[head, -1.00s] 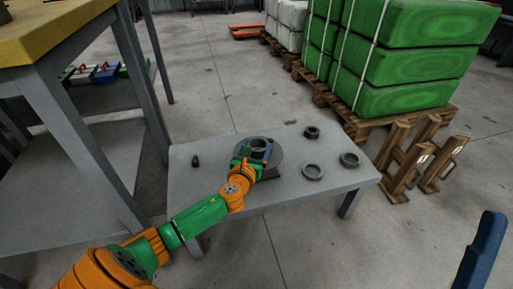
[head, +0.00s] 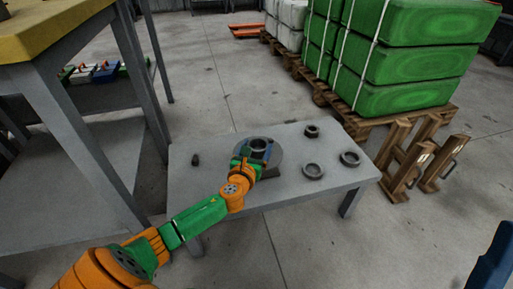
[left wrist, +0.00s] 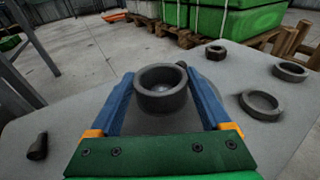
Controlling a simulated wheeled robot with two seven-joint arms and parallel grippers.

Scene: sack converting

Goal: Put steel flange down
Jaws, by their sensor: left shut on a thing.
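The steel flange (head: 271,158) is a grey disc with a raised ring-shaped hub, over the middle of the low grey table (head: 320,193). My left gripper (head: 258,150) is shut on its hub. In the left wrist view, the hub (left wrist: 161,90) stands upright between the two blue fingers. The wide disc below is partly hidden by the gripper. I cannot tell whether the flange rests on something or hangs just above. A blue part at the lower right edge of the head view looks like a finger of my right gripper (head: 492,262); its jaws cannot be made out.
Two grey rings (head: 313,171) (head: 350,159) and a dark nut-like piece (head: 312,131) lie on the table's right side. A small dark piece (head: 195,160) lies at left. A taller yellow-topped bench (head: 60,35) stands left. Pallets of green sacks (head: 405,95) stand behind.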

